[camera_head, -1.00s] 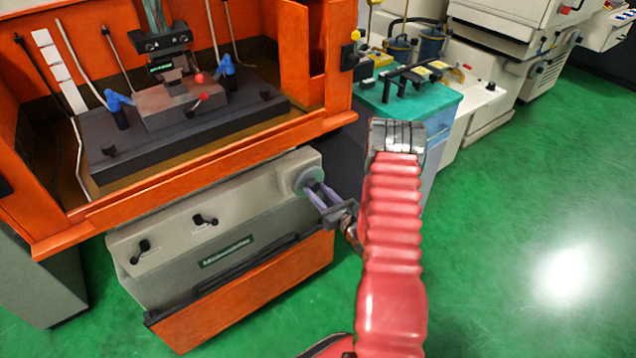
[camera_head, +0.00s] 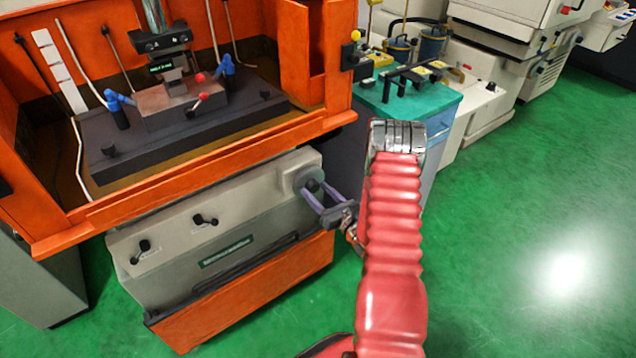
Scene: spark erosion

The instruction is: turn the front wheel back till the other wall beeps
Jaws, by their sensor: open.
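The grey round wheel (camera_head: 303,174) sits at the right end of the machine's pale front panel. A dark knob (camera_head: 313,186) shows on its face. My gripper (camera_head: 315,193) is open, its two purple-grey fingers pointing left and up at the wheel, one on each side of the dark knob. I cannot tell whether the fingers touch it. The workpiece block (camera_head: 165,104) stands in the orange-framed tank on a dark plate (camera_head: 215,123), under the dark machine head (camera_head: 160,40). The gap between electrode and walls is too small to judge.
Two small black handles (camera_head: 143,248) (camera_head: 205,220) sit further left on the pale panel. The orange tank front (camera_head: 215,172) overhangs above the wheel. A teal-topped cart (camera_head: 435,108) stands behind my red arm. Green floor on the right is clear.

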